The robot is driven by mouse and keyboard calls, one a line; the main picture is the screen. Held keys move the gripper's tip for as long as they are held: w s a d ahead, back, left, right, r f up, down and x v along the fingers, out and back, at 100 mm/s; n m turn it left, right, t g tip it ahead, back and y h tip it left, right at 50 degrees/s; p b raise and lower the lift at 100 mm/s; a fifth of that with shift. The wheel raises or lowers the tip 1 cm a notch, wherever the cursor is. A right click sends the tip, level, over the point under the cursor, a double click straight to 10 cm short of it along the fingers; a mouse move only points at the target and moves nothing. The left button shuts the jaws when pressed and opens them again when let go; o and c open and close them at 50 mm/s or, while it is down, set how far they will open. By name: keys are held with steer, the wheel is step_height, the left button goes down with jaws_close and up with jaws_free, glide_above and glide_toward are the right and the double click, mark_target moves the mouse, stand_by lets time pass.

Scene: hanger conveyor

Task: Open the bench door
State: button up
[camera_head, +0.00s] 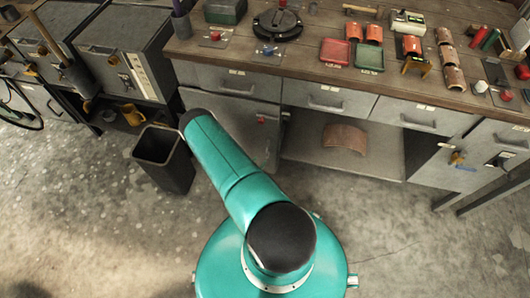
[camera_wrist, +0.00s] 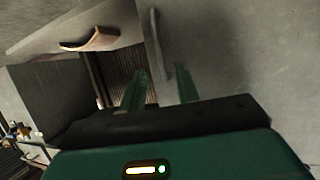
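The grey bench door (camera_head: 228,120) is under the left drawer of the workbench, with a small red knob (camera_head: 262,119) near its right edge. My arm covers part of it in the head view, and my gripper is hidden there. In the wrist view, my gripper (camera_wrist: 160,88) shows two green fingers spread apart with nothing held. A grey upright edge, seemingly that of the door panel (camera_wrist: 230,50), appears between the fingers. I cannot tell whether they touch it. How far the door stands open is unclear.
The workbench (camera_head: 300,60) carries trays, curved tiles and tools. A curved tile (camera_head: 345,139) lies on the open lower shelf and shows in the wrist view (camera_wrist: 90,40). A black bin (camera_head: 163,160) stands on the floor left of my arm. Floor at right is clear.

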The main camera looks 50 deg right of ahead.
mark_target(267, 152)
steer(key=x, duration=1)
steer(key=shift+s, duration=0.1)
steer(key=shift+a, duration=0.1)
jaws_close()
